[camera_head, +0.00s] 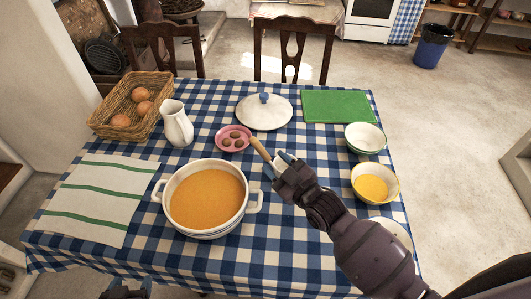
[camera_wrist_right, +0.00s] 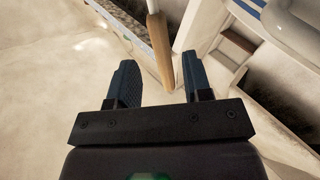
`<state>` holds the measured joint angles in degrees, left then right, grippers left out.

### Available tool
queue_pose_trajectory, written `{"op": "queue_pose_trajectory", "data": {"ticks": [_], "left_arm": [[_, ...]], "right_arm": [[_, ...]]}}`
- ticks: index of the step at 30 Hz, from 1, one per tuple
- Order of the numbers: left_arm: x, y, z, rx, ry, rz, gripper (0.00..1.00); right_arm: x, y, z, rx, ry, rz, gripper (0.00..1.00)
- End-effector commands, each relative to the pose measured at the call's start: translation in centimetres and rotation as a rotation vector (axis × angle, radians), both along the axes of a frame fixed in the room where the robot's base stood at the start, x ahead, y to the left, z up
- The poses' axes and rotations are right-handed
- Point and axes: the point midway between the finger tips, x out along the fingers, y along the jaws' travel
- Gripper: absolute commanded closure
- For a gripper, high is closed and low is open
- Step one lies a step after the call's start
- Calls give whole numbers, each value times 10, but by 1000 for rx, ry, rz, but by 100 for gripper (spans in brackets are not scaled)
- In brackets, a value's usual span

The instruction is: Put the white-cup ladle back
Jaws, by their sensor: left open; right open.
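The ladle's wooden handle (camera_head: 261,149) shows in the head view, tilted, just left of my right gripper (camera_head: 279,167). A small white part beside the fingers may be its cup; the gripper hides most of this. In the right wrist view the wooden handle (camera_wrist_right: 159,45) reaches down between the two spread fingers of my right gripper (camera_wrist_right: 161,75). The gripper is open, and I cannot tell whether the handle touches a finger. A white two-handled pot (camera_head: 249,207) of orange soup stands left of this gripper. My left gripper (camera_head: 126,289) is open at the bottom edge, partly cut off.
Around the checkered table (camera_head: 290,235) lie a pink dish (camera_head: 221,143), a white jug (camera_head: 177,125), a lid (camera_head: 263,115), a green board (camera_head: 338,106), a bread basket (camera_head: 110,103), a striped cloth (camera_head: 97,200), a green-rimmed bowl (camera_head: 365,138) and a yellow-filled bowl (camera_head: 374,187).

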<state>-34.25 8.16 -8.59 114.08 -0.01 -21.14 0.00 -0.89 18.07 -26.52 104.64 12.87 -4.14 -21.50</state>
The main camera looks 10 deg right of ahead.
Motion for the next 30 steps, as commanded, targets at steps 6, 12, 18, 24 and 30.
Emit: {"op": "queue_pose_trajectory", "data": {"ticks": [6, 12, 18, 24, 30], "left_arm": [[-3, 1, -1, 0, 6, 2, 35], [-4, 1, -2, 0, 8, 2, 35], [-4, 1, -2, 0, 8, 2, 35], [-3, 1, -1, 1, 5, 1, 35], [-1, 0, 0, 0, 1, 0, 35]], "right_arm": [[-32, -18, 0, -1, 0, 0, 55], [-45, -25, 0, 0, 0, 0, 55], [-47, -26, 0, 0, -1, 0, 55], [-47, -26, 0, 1, -1, -1, 55], [-46, -26, 0, 0, -1, 0, 55]]}}
